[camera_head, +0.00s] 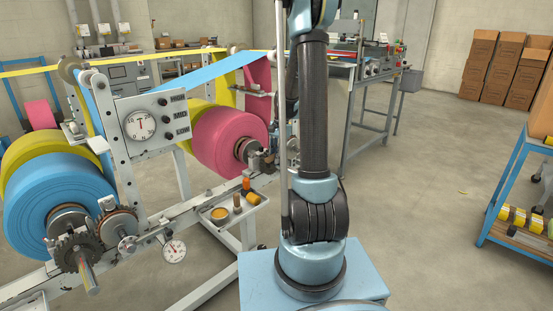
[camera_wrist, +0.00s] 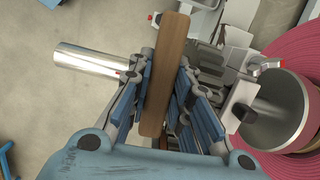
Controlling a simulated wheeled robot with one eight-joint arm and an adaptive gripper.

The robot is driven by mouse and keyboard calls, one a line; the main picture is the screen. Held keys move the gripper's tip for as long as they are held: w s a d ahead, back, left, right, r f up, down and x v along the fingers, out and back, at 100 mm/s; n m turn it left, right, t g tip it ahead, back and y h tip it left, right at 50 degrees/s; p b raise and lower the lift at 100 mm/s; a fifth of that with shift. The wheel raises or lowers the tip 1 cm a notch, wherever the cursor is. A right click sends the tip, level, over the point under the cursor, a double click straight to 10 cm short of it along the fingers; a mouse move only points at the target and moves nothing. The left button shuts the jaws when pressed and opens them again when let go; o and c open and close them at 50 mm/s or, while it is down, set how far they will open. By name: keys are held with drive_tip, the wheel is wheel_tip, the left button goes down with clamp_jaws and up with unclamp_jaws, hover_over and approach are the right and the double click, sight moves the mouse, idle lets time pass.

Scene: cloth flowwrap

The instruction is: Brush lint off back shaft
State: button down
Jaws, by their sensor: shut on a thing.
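In the wrist view my gripper (camera_wrist: 163,100) is shut on a long brown wooden piece, seemingly the brush handle (camera_wrist: 165,75), which stands lengthwise between the blue-padded fingers. Any bristles are hidden. A bare, shiny metal cylinder (camera_wrist: 88,60) lies left of the fingers; I cannot tell whether it is the back shaft. To the right is the pink roll (camera_wrist: 305,80) with a grey metal hub (camera_wrist: 268,115). In the head view the pink roll (camera_head: 225,138) sits at the back of the machine with its hub facing my arm. My gripper is not clearly visible there.
The machine frame (camera_head: 190,203) carries a tray (camera_head: 230,217) with small items, and a gauge panel (camera_head: 153,118). Blue (camera_head: 55,195) and yellow rolls and gears stand at the front left. A blue cart (camera_head: 520,200) stands at right. The floor (camera_head: 430,200) between is clear.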

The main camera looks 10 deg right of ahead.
drive_tip(key=shift+r, duration=3)
drive_tip(key=shift+r, duration=1.45)
